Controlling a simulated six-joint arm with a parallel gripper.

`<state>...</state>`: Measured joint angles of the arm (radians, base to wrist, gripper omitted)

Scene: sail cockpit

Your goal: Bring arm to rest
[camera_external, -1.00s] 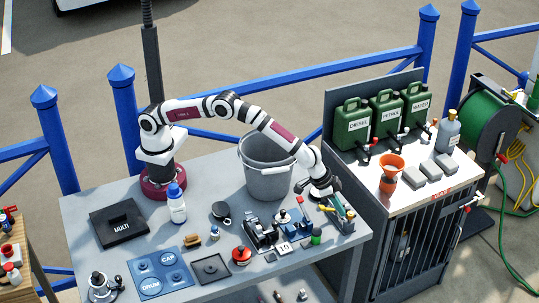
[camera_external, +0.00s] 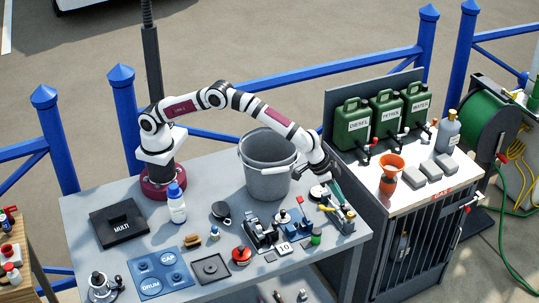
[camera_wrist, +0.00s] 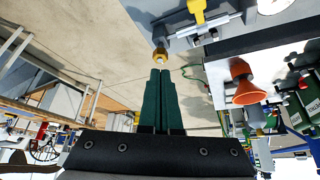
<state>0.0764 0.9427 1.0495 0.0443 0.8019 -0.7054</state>
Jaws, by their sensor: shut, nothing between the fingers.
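My arm (camera_external: 180,107) is mounted at the back left of the grey workbench (camera_external: 80,212) and arches over it to the right. My gripper (camera_external: 340,201) hangs above the bench's right end, pointing down and right, over a small tool holder (camera_external: 343,221). In the wrist view my gripper (camera_wrist: 160,72) shows two dark green fingers pressed together with nothing between them. A brass-coloured nut-like end (camera_wrist: 160,54) shows just past the fingertips; whether it touches them I cannot tell.
A grey bucket (camera_external: 267,180) stands close under my forearm. A cabinet with green jerrycans (camera_external: 353,122) and an orange funnel (camera_external: 390,163) stands at right. Blue railings (camera_external: 290,72) run behind.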

